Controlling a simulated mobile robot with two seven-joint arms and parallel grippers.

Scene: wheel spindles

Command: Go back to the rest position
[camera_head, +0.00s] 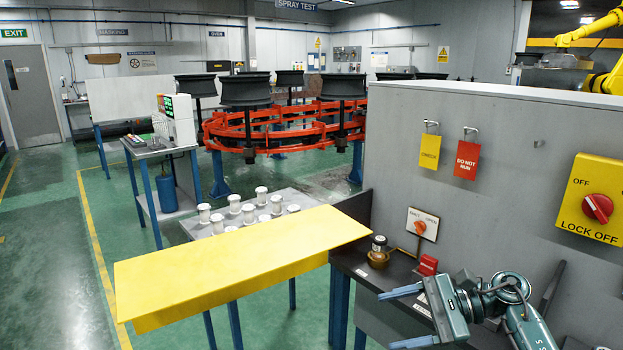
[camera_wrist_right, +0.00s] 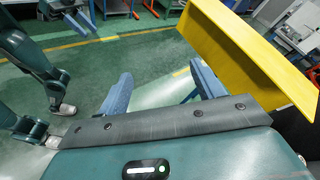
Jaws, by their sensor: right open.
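My right gripper (camera_head: 403,317) is at the lower right of the head view, above the dark bench by the grey panel. Its two fingers point left, wide apart, with nothing between them. In the right wrist view the same gripper (camera_wrist_right: 162,86) shows its fingers spread over green floor and a blue table leg. What looks like my left gripper (camera_wrist_right: 82,18) is small at the upper left of the wrist view; its jaw state is unclear. It is outside the head view.
A yellow tabletop (camera_head: 235,262) lies left of my right gripper. The dark bench (camera_head: 357,266) holds a brass-based item (camera_head: 378,254) and a small red block (camera_head: 428,265). The grey panel (camera_head: 480,122) stands behind, carrying tags and a yellow lock-off switch (camera_head: 594,200). Open floor lies left.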

